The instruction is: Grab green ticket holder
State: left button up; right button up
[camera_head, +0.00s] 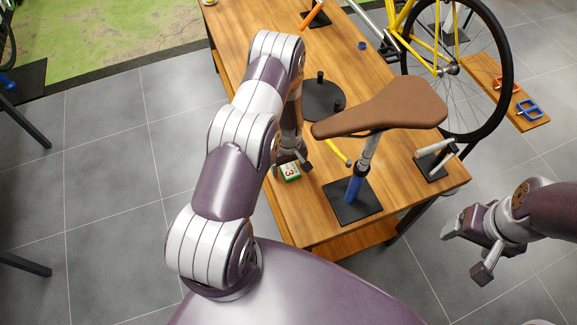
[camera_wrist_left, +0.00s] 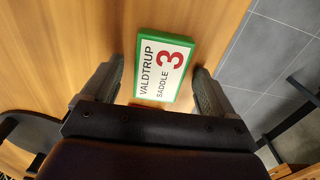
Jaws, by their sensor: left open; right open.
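The green ticket holder (camera_head: 290,171) lies on the wooden table near its left edge. In the left wrist view the ticket holder (camera_wrist_left: 163,66) has a green rim and a white face reading "VALDTRUP SADDLE 3". My left gripper (camera_head: 292,160) is just above it, pointing down. In the left wrist view the open fingers of the left gripper (camera_wrist_left: 157,88) stand on either side of the holder, with gaps showing and no grip on it. My right gripper (camera_head: 468,247) is open and empty, off the table at the lower right.
A brown saddle (camera_head: 385,106) on a blue-based post stands right of the holder. A round dark plate (camera_head: 323,99) and a yellow bar (camera_head: 338,152) lie close by. A yellow bicycle (camera_head: 440,65) is at the back right. The wooden table (camera_head: 305,225) is bare at its front.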

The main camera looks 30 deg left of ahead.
pick_arm(q)
jog(key=shift+d, duration=0.15)
jog(key=c, duration=1.1)
jog(key=shift+c, duration=0.2)
